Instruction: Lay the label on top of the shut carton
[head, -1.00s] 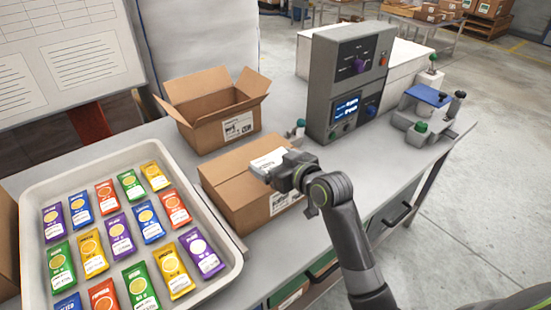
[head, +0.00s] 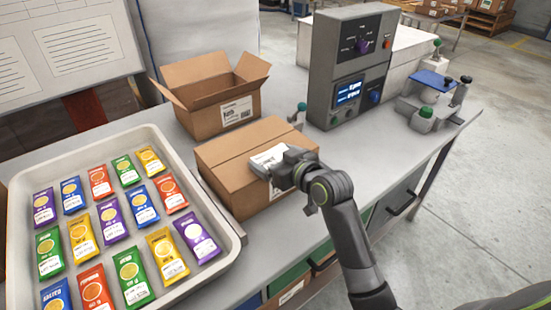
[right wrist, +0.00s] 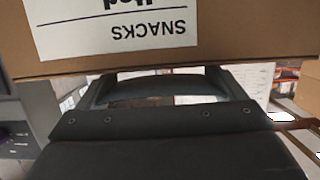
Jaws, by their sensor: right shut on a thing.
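The shut carton (head: 232,150) is brown cardboard and sits on the bench in the middle of the head view. My right gripper (head: 279,166) is shut on the white label (head: 266,157) at the carton's right side. The label overlaps the carton's top edge in this view; I cannot tell whether it touches the top. In the right wrist view the carton's side wall (right wrist: 255,38) fills the upper part, with a printed SNACKS sticker upside down, close above the dark gripper (right wrist: 150,95). My left gripper is out of view.
An open carton (head: 222,112) stands behind the shut one. A grey tray (head: 228,262) of several coloured snack packets lies at left. A grey control box (head: 345,70) stands at right, with a small device (head: 428,105) beyond it.

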